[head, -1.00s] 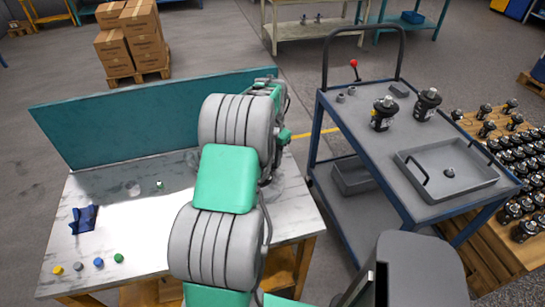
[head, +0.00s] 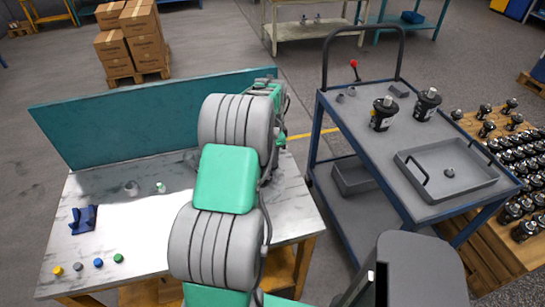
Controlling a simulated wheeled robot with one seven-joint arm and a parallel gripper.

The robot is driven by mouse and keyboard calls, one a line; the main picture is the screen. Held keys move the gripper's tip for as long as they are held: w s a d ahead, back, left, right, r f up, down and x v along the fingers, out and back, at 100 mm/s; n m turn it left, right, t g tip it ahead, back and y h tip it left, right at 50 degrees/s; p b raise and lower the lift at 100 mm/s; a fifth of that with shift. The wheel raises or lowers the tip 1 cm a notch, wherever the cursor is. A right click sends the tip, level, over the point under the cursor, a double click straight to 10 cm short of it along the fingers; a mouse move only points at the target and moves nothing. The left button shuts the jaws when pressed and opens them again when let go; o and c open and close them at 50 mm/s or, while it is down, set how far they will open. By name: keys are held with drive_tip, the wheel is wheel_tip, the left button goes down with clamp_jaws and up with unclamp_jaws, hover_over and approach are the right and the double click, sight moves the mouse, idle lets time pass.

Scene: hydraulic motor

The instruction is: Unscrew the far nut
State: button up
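My gripper is not in view. My own arm covers the right part of the workbench and hides what is behind it. Two dark motors with pale upper ends stand upright on the blue cart: a left one (head: 383,114) and a right, farther one (head: 427,104). Two small grey nut-like pieces lie near the cart's far left corner, the farther one (head: 351,91) and the nearer one (head: 340,98). Another small dark piece (head: 449,173) sits in the grey tray (head: 478,190) on the cart. I cannot tell which piece is the far nut.
The workbench (head: 75,245) has a teal back panel (head: 150,125), a blue fixture (head: 83,219), several coloured buttons along its front left, and a small pale green item (head: 160,187). The cart has a tall handle (head: 404,60). A pallet of many motors (head: 515,160) stands at the right.

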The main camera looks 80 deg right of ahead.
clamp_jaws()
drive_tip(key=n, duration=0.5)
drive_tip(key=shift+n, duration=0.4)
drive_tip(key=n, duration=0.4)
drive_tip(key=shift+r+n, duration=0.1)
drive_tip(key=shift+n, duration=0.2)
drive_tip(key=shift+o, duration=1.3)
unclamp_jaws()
